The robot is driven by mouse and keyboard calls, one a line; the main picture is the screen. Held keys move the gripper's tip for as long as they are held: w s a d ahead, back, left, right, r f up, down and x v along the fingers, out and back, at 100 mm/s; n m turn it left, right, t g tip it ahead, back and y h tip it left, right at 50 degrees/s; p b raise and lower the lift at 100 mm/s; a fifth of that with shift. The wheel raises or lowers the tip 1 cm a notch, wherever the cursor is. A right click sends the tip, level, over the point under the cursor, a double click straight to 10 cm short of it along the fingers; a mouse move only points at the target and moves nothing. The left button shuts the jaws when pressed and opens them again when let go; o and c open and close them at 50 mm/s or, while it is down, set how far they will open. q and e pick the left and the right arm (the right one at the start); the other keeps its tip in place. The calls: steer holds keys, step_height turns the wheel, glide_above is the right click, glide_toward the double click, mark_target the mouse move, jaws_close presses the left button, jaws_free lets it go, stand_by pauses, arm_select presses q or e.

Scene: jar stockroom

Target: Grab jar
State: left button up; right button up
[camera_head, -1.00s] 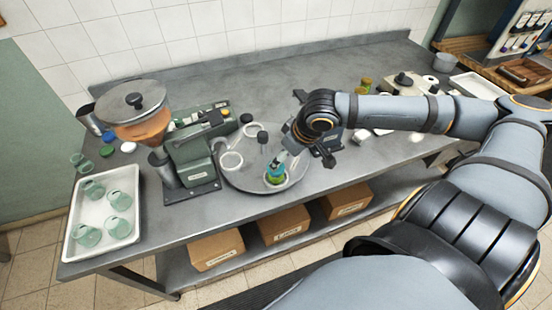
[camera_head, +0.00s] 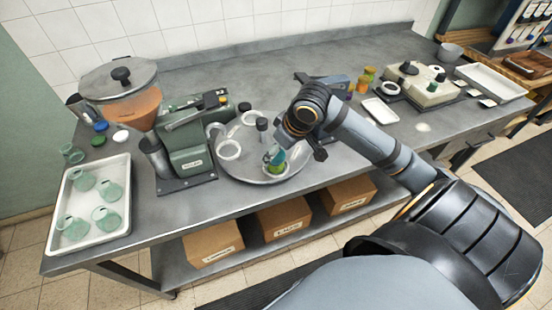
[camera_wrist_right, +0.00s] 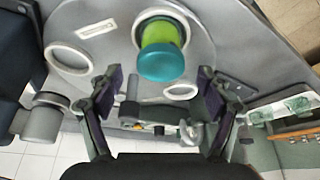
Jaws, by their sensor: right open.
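A green jar with a teal lid (camera_head: 274,155) stands in a white ring on the round grey turntable (camera_head: 240,172), near its front right edge. In the right wrist view the jar (camera_wrist_right: 161,50) is seen from its lid end, beyond the fingertips and roughly midway between them. My right gripper (camera_wrist_right: 159,80) is open and empty, its two dark fingers spread wide and apart from the jar. In the head view my right wrist is right beside the jar and partly hides the bench behind it. My left gripper is not in view.
A green machine with an orange hopper (camera_head: 125,105) stands left of the turntable. A white tray (camera_head: 127,190) of pale green jars is at the far left. Empty rings (camera_head: 228,150) and a dark-capped post (camera_head: 262,124) stand on the turntable. Front-right bench is clear.

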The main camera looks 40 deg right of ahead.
steer(key=shift+x, duration=1.5)
steer(key=shift+r, duration=0.1)
steer(key=c, duration=1.4)
